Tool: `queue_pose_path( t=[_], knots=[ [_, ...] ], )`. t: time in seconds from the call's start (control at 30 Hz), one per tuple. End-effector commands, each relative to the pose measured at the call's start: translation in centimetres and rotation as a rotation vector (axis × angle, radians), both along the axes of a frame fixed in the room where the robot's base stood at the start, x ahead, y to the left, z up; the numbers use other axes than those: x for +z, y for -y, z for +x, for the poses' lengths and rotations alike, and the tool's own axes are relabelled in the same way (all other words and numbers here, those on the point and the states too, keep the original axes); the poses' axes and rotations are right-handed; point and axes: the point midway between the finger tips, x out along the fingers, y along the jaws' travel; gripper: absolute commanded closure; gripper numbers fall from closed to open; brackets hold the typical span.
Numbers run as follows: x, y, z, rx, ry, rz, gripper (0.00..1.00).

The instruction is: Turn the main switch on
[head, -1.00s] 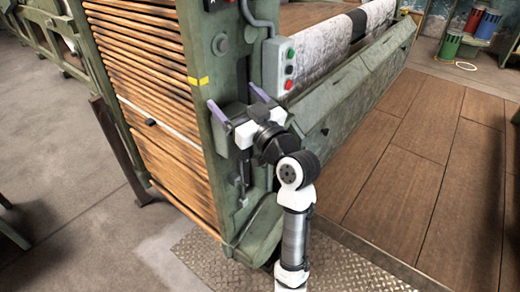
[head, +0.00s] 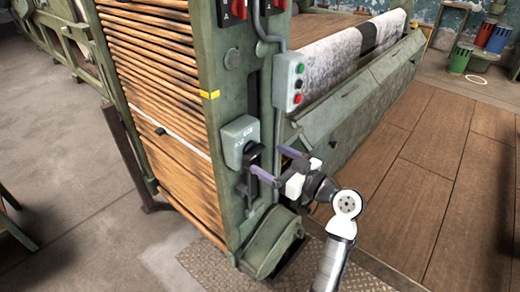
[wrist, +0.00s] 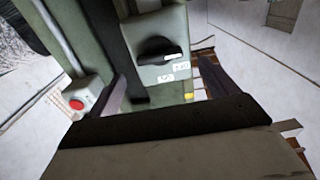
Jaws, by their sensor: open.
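A grey-green switch box (head: 240,135) with small labels is mounted on the end post of the green machine. Its black rotary handle (head: 253,152) is small in the head view, so which label it points to cannot be told there. In the wrist view the black handle (wrist: 160,50) lies roughly crosswise on the box face, with two white labels below it; their text is too small to read surely. My gripper (head: 266,160) is open and empty, in front of and to the lower right of the box. No contact with the handle shows.
A button box (head: 289,82) with green and red buttons is on the right, joined by a conduit. Red switches (head: 232,10) sit at the top of the post. A lever (head: 241,190) and slot lie below the switch box. A slanted green beam extends behind my gripper.

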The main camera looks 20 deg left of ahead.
Motion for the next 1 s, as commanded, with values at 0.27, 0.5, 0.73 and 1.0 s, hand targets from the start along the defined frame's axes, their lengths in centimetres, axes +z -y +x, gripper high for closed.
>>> queue_pose_path(
  t=[0.27, 0.5, 0.73, 1.0],
  knots=[
    [0.1, -3.7, 1.4, 0.0, -0.001, 0.0, 0.15],
    [0.0, -4.4, 1.6, -0.001, 0.0, -0.001, 0.15],
    [0.0, -4.4, 1.6, -0.001, 0.0, 0.0, 0.24],
    [0.0, -4.4, 1.6, -0.001, 0.0, 0.0, 0.59]
  ],
)
